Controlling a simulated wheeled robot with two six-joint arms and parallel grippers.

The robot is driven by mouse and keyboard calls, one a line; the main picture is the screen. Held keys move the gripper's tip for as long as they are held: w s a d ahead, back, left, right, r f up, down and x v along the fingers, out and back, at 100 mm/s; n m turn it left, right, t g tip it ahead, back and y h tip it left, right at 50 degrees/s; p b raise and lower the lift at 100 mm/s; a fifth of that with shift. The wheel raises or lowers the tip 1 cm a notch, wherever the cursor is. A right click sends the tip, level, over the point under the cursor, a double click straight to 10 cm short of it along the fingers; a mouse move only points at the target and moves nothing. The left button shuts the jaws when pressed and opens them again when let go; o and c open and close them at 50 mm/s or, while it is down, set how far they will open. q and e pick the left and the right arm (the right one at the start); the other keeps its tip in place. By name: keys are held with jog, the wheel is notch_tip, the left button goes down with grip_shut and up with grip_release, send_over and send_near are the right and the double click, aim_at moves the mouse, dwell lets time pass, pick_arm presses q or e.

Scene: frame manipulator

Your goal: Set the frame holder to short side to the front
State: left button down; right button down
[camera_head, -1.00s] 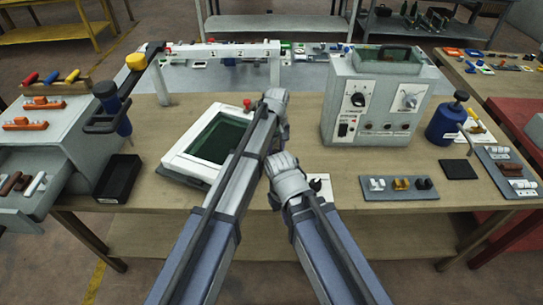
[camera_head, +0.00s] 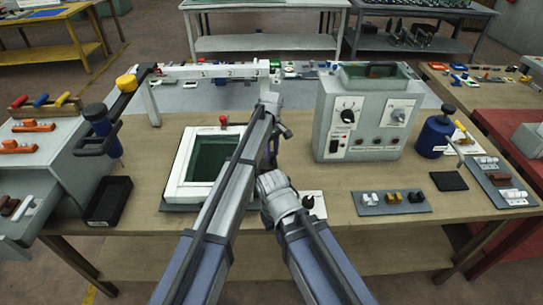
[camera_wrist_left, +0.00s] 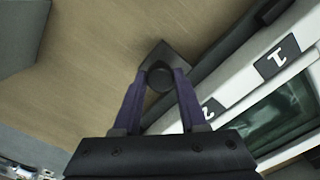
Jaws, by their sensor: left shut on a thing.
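The frame holder (camera_head: 178,183) is white, with a dark green window, and lies on the wooden table. A red knob (camera_head: 223,119) stands at its far edge. Its near edge faces me, and its right part is hidden behind my left arm. In the left wrist view a white edge with black labels 1 and 2 (camera_wrist_left: 283,57) runs along the right. My left gripper (camera_head: 281,131) is beyond the holder's right side; in its wrist view its fingers (camera_wrist_left: 160,82) are shut on a round black knob. My right gripper (camera_head: 276,192) is low beside my left arm, its fingers hidden.
A grey control box (camera_head: 365,118) stands to the right, with a blue bottle (camera_head: 434,138) beyond it. A white numbered beam (camera_head: 212,72) spans the back. A grey plate with small parts (camera_head: 391,208) lies front right.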

pick_arm(q)
jog(key=shift+w, duration=0.4)
jog(key=shift+c, duration=2.2)
grip_release()
jog(key=shift+s, duration=0.1)
jog(key=shift+r, duration=0.1)
notch_tip(320, 180, up, 8)
jog(key=p, duration=0.8)
jog(key=shift+f, duration=0.2)
